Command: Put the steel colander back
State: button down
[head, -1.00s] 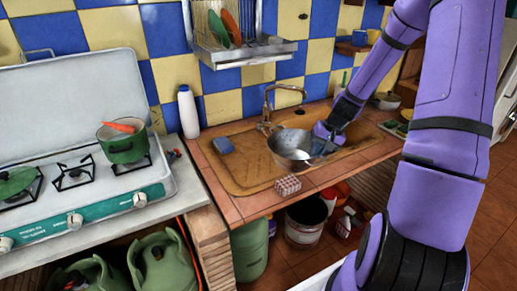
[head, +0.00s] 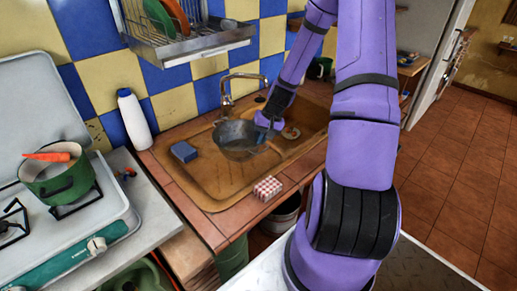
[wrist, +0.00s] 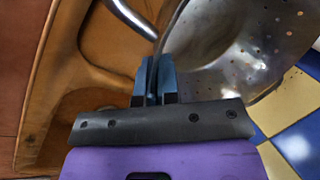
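The steel colander (head: 237,141) is a grey metal bowl with holes, over the brown sink (head: 207,190) and below the tap (head: 228,97). My gripper (head: 264,128) is at the colander's right side in the head view. In the wrist view, its two blue-grey fingers (wrist: 154,80) are close together on the thin edge of the colander (wrist: 225,55). The colander appears held, with its holed wall at the right. Whether its underside touches the sink is hidden. A curved metal tube (wrist: 132,18) passes close by the fingertips.
A white bottle (head: 134,120) stands to the left. The dish rack (head: 190,50) hangs above. The green pot (head: 57,175) is on the stove. Open tiled floor (head: 450,165) lies right.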

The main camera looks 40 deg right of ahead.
jog(key=shift+f, duration=2.2)
jog(key=shift+f, duration=0.15)
jog(key=c, duration=1.4)
grip_release()
jog(key=shift+o, duration=0.2)
